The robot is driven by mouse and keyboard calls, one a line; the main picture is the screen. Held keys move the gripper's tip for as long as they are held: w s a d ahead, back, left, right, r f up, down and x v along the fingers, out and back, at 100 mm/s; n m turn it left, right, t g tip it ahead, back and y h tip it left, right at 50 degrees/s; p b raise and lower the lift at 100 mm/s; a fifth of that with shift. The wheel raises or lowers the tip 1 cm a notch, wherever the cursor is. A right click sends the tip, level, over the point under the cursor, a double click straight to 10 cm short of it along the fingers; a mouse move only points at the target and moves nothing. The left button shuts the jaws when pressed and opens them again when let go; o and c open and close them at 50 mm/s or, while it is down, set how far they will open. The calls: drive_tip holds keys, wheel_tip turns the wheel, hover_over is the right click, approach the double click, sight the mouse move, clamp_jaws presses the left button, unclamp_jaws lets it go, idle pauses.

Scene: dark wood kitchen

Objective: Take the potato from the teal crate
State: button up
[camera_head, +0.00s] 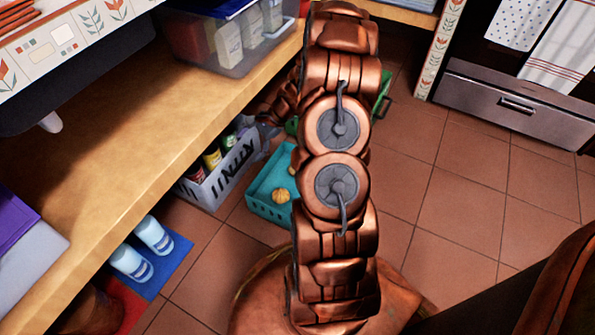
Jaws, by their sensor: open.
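The teal crate (268,212) stands on the tiled floor, left of my arm, which hides its right side. A small tan, lumpy potato (280,196) lies inside it, near the crate's front. Another small yellowish thing shows at the arm's edge, too covered to name. My arm bends over at the top, and its far end comes down behind it. My gripper (268,132) shows there as a small dark grey shape, beyond the teal crate and apart from the potato. It is open, with its fingers hard to make out.
A white crate (222,187) with bottles stands left of the teal crate, beside the wooden counter (150,110). A green crate (384,98) is partly behind my arm. The tiled floor at right is clear.

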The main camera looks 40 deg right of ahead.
drive_tip(key=s+d+f+m+t+h, duration=0.1)
drive_tip(key=s+d+f+m, duration=0.1)
drive_tip(key=d+f, duration=0.5)
drive_tip(key=s+d+f+m+t+h, duration=0.1)
drive_tip(key=s+d+f+m, duration=0.2)
drive_tip(key=d+f, duration=0.4)
drive_tip(key=s+d+f+m+t+h, duration=0.1)
drive_tip(key=s+d+f+m, duration=0.1)
drive_tip(key=d+f+m, duration=0.3)
drive_tip(key=shift+s+d+f+h+b, duration=0.2)
drive_tip(key=shift+d+f, duration=0.35)
drive_tip(key=shift+s+d+f+h+b, duration=0.15)
drive_tip(key=shift+d+f+h+b, duration=0.05)
drive_tip(key=shift+d+f, duration=0.35)
drive_tip(key=shift+f, duration=0.35)
drive_tip(key=shift+b+x, duration=0.5)
drive_tip(key=shift+x, duration=0.35)
drive_tip(key=b+x, duration=0.2)
drive_tip(key=x, duration=0.2)
drive_tip(key=shift+w+a+f+b, duration=0.1)
drive_tip(key=shift+a+b, duration=0.15)
drive_tip(key=shift+b, duration=0.1)
drive_tip(key=shift+w+a+f, duration=0.15)
drive_tip(key=shift+w+f, duration=0.2)
drive_tip(key=shift+w, duration=0.1)
drive_tip(key=c, duration=1.4)
